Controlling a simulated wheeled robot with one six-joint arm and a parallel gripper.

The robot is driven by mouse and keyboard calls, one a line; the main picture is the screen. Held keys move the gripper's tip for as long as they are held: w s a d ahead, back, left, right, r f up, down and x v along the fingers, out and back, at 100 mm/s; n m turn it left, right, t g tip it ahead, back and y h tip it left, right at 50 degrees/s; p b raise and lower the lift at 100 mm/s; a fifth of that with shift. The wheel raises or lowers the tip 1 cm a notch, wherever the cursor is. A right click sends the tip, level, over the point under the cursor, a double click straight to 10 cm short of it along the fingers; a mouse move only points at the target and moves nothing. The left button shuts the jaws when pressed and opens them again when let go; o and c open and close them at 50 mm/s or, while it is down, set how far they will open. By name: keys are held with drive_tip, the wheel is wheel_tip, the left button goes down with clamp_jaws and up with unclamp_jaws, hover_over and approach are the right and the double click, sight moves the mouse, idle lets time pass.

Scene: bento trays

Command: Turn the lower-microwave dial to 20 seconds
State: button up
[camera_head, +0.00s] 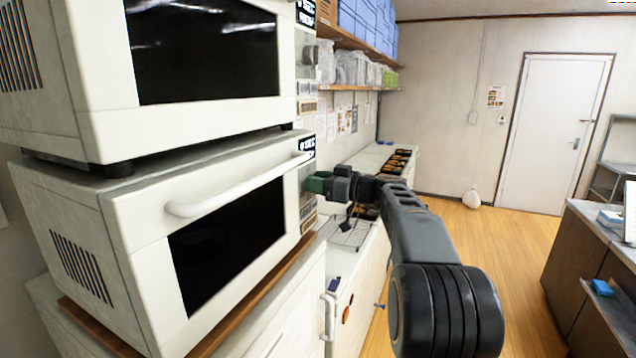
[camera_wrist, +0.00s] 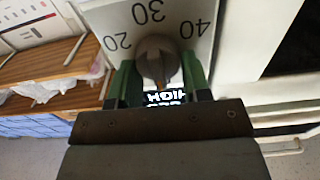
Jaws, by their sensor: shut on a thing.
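The lower microwave (camera_head: 100,215) stands at the left in the head view, its door with a white bar handle (camera_head: 240,185) closed. My gripper (camera_head: 312,183) is at the control panel on the right side of its front. In the wrist view, the grey-brown dial (camera_wrist: 156,55) sits between the green fingers of my gripper (camera_wrist: 157,78), which are shut on its sides. The numbers 20, 30 and 40 show on the white panel (camera_wrist: 178,22) around the dial. I cannot tell which number the dial points to. The dial is hidden in the head view.
An upper microwave (camera_head: 180,125) is stacked above the lower one. A counter (camera_head: 385,160) with filled trays runs behind my arm. Shelves (camera_head: 350,88) with boxes hang above it. The wooden floor (camera_head: 480,240) on the right is open, up to another counter (camera_head: 590,225).

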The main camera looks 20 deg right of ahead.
drive_tip(key=shift+m, duration=0.3)
drive_tip(key=shift+f+m+b, duration=0.15)
drive_tip(key=shift+m+b, duration=0.35)
drive_tip(key=shift+b, duration=0.1)
drive_tip(key=m+b, duration=0.1)
drive_tip(key=m, duration=0.2)
drive_tip(key=shift+w+d+m+b, duration=0.1)
drive_tip(key=shift+d+m+b, duration=0.05)
drive_tip(key=shift+m+b, duration=0.15)
drive_tip(key=m+p, duration=0.1)
drive_tip(key=m, duration=0.5)
drive_tip(key=m+p, duration=0.1)
drive_tip(key=m, duration=0.5)
drive_tip(key=f+m+p, duration=0.1)
drive_tip(key=m, duration=0.5)
drive_tip(key=shift+w+d+p, duration=0.15)
drive_tip(key=shift+p, duration=0.15)
drive_tip(key=shift+m, duration=0.5)
